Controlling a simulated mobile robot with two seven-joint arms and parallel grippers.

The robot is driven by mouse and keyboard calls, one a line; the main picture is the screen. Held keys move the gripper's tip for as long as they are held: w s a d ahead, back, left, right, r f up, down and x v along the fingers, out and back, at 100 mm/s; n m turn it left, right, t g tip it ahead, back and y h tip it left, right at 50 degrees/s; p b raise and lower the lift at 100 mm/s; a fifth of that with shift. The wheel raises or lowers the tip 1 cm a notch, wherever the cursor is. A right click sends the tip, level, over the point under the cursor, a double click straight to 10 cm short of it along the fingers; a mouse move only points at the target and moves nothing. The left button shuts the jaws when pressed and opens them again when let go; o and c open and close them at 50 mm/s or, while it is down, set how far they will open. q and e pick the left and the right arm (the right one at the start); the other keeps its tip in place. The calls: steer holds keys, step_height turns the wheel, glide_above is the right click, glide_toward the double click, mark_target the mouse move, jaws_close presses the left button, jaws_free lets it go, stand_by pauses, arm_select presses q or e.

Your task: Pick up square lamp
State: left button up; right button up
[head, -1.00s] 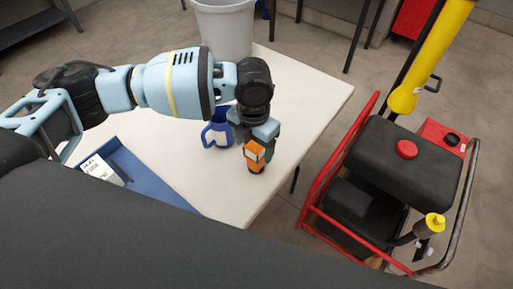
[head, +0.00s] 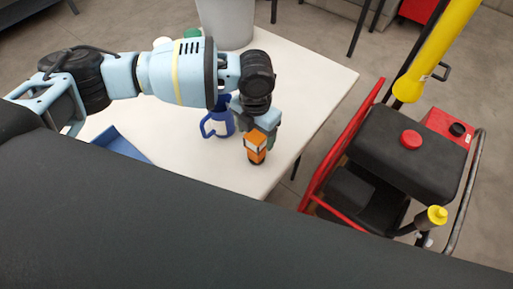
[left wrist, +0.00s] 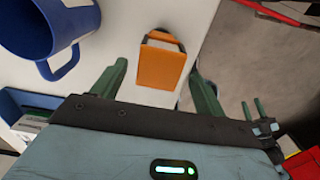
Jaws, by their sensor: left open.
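The square lamp (head: 256,143) is a small orange block with a white face on a dark lower part. It stands on the white table (head: 310,85) near its right front edge. In the left wrist view the lamp (left wrist: 161,65) lies ahead of the fingers, roughly between their lines. My left gripper (head: 257,130) points down just above and behind the lamp. Its green fingers (left wrist: 160,85) are spread and hold nothing. Whether a finger touches the lamp cannot be told. My right gripper is not in view.
A blue mug (head: 217,122) stands close left of the lamp; it also shows in the left wrist view (left wrist: 50,30). A blue tray (head: 122,146) is at the table's left front. A grey bin (head: 228,22) stands behind. A red-framed machine (head: 400,160) is to the right.

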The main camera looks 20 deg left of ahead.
arm_select(q)
steer(key=f, duration=0.5)
steer(key=shift+w, duration=0.3)
steer(key=shift+r, duration=0.1)
steer(key=shift+c, duration=0.3)
steer(key=c, duration=1.2)
